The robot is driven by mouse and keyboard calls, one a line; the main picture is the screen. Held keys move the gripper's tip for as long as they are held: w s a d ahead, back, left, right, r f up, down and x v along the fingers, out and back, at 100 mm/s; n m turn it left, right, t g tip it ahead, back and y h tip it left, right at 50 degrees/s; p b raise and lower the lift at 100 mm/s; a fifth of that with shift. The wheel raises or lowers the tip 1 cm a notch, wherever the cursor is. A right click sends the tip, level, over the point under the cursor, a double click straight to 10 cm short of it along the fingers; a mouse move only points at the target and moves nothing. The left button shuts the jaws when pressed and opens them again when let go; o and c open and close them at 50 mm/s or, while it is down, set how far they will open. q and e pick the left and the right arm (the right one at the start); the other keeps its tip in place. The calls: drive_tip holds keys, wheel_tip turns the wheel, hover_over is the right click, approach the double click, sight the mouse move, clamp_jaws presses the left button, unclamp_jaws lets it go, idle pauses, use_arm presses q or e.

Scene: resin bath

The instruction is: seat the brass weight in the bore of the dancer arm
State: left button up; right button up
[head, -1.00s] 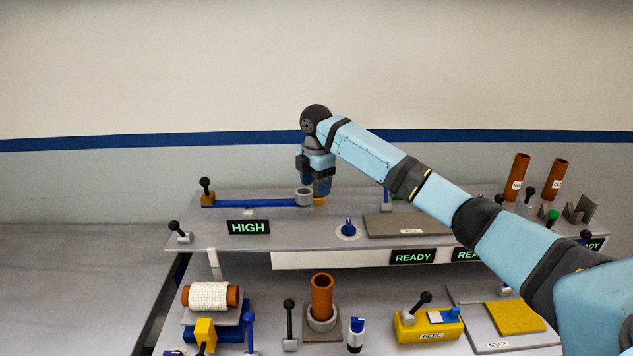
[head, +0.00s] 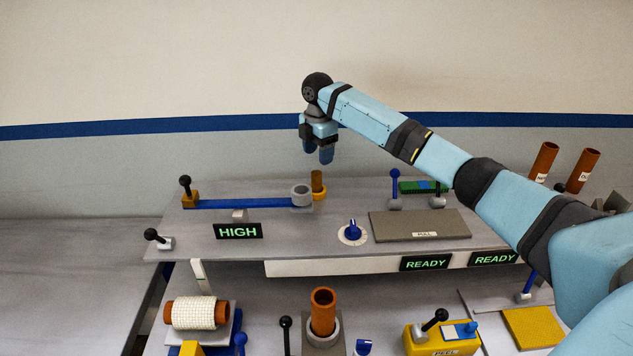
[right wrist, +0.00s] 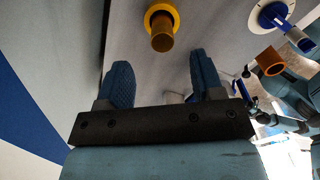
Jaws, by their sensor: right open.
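The brass weight (head: 317,180) is a small brown-gold cylinder standing upright in a yellow ring (head: 319,195). It also shows in the right wrist view (right wrist: 162,40), just beyond my fingertips. The dancer arm (head: 240,204) is a long blue bar on the upper shelf. Its grey ring with the bore (head: 301,192) is at its right end, in front and to the left of the weight. The inside of the bore is hard to see. My right gripper (head: 318,155) is open and empty above the weight, fingers pointing down. My left gripper is not in view.
Black-knobbed levers (head: 185,188) stand at the shelf's left. A blue knob (head: 353,231) and a grey pad (head: 420,225) lie to the right of the dancer arm. A HIGH sign (head: 238,231) stands in front. Brown tubes (head: 543,160) stand at the far right.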

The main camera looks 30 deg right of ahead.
sight(316, 173)
wheel_tip(316, 173, down, 3)
drive_tip(key=shift+w+f, duration=0.1)
drive_tip(key=shift+f, duration=0.1)
drive_tip(key=f, duration=0.1)
drive_tip(key=f+p, duration=0.1)
drive_tip(key=f, duration=0.2)
drive_tip(key=shift+s+a+f+p, duration=0.25)
drive_tip(key=shift+a+f+p, duration=0.1)
drive_tip(key=shift+f, duration=0.35)
drive_tip(key=shift+c, duration=0.8)
drive_tip(key=c, duration=0.9)
drive_tip(key=shift+o, duration=0.2)
drive_tip(key=shift+r, duration=0.1)
